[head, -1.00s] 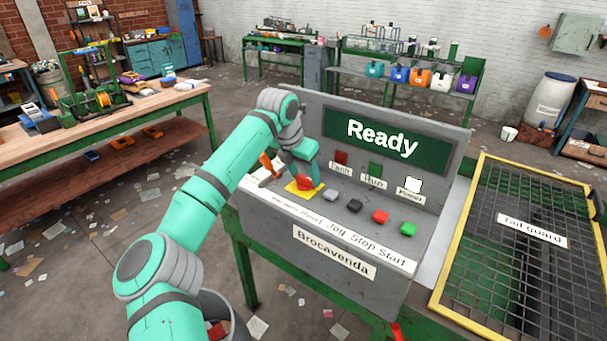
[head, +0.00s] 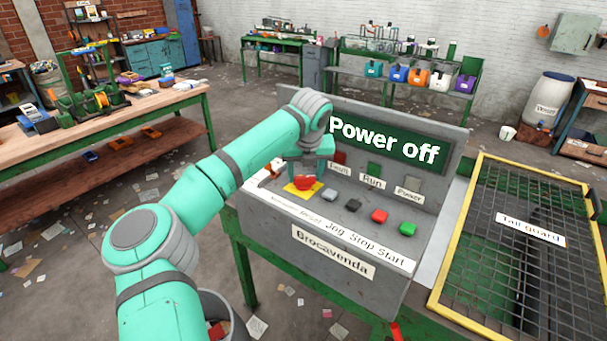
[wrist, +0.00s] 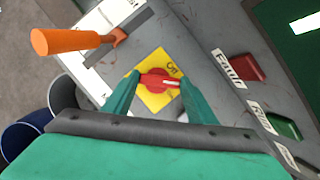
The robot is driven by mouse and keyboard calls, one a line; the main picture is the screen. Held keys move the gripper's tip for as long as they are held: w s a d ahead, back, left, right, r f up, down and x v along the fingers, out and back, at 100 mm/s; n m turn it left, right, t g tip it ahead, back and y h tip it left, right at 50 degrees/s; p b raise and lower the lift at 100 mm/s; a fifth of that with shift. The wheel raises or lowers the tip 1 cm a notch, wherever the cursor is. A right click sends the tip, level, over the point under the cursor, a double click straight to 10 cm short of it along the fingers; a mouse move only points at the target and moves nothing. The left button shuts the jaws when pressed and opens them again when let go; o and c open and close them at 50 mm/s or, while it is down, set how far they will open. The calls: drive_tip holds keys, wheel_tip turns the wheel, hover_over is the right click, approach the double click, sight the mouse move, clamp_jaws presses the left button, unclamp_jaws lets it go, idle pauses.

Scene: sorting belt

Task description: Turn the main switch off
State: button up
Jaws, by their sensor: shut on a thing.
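The main switch is a red rotary handle (head: 304,183) on a yellow plate (head: 289,190) at the left end of the grey console. In the wrist view the red handle (wrist: 158,82) lies between my two green fingers, and the yellow plate (wrist: 150,60) shows part of a printed label beside it, apparently "Off". My gripper (head: 303,174) reaches down over the switch and is shut on the handle. The console display (head: 384,138) reads "Power off". The Power lamp (head: 414,185) is grey and unlit.
An orange-handled lever (wrist: 70,41) stands close beside the switch. Grey, black, red (head: 379,216) and green (head: 407,229) buttons run to the right along the console. A yellow-framed tail guard (head: 483,165) lies further right.

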drive_tip(key=n, duration=0.2)
drive_tip(key=n+y, duration=0.1)
drive_tip(key=n, duration=0.1)
drive_tip(key=shift+w+d+r+n+y, duration=0.15)
drive_tip(key=shift+w+r+n+y, duration=0.05)
drive_tip(key=shift+n+y, duration=0.1)
drive_tip(key=shift+w+n+g+y, duration=0.1)
drive_tip(key=shift+n+g+y, duration=0.3)
drive_tip(key=shift+n, duration=0.85)
drive_tip(key=shift+w+n+g+y, duration=0.1)
drive_tip(key=shift+n+g+y, duration=0.25)
drive_tip(key=shift+n, duration=0.9)
drive_tip(key=o, duration=1.1)
drive_tip(key=shift+f, duration=0.1)
drive_tip(key=shift+c, duration=0.2)
drive_tip(key=shift+s, duration=0.1)
drive_tip(key=v, duration=1)
drive_tip(key=shift+d+r, duration=0.2)
drive_tip(key=shift+r, duration=0.2)
